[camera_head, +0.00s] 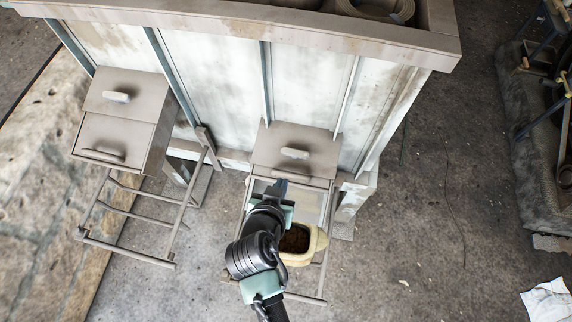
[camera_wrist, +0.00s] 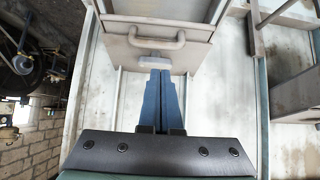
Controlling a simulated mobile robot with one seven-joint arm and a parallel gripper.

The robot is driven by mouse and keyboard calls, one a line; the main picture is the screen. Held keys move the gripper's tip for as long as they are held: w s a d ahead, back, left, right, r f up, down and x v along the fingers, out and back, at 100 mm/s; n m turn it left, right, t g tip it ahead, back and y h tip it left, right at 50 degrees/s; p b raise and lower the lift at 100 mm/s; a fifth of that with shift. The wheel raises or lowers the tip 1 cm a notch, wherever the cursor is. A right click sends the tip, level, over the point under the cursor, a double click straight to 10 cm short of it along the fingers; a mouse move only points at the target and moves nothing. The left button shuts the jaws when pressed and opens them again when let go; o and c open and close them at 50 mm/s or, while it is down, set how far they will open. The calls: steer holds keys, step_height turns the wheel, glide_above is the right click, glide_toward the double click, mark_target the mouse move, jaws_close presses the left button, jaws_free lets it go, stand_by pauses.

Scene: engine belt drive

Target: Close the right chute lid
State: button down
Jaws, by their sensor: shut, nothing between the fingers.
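The right chute (camera_head: 268,142) stands against the pale panelled wall. Its upper panel carries a pale block handle (camera_head: 294,153). Below that panel the front looks open, with a light interior (camera_head: 318,198) partly hidden by my arm; I cannot tell the lid's exact angle. My gripper (camera_head: 280,186) is shut and empty at this opening, just below the panel's lower edge. In the wrist view, the blue fingers (camera_wrist: 160,76) are together, their tips close to the pale block handle (camera_wrist: 155,61); contact is unclear. A curved grey bar handle (camera_wrist: 157,42) shows beyond it.
The left chute (camera_head: 113,110) has its front covered and two handles. A cream container (camera_head: 313,248) with brown contents sits below the right chute, beside my arm. Metal rack frames (camera_head: 140,225) extend forward. The floor to the right (camera_head: 440,210) is mostly clear.

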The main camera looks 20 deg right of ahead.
mark_target(287, 173)
steer(key=x, duration=0.9)
steer(key=shift+w, duration=0.1)
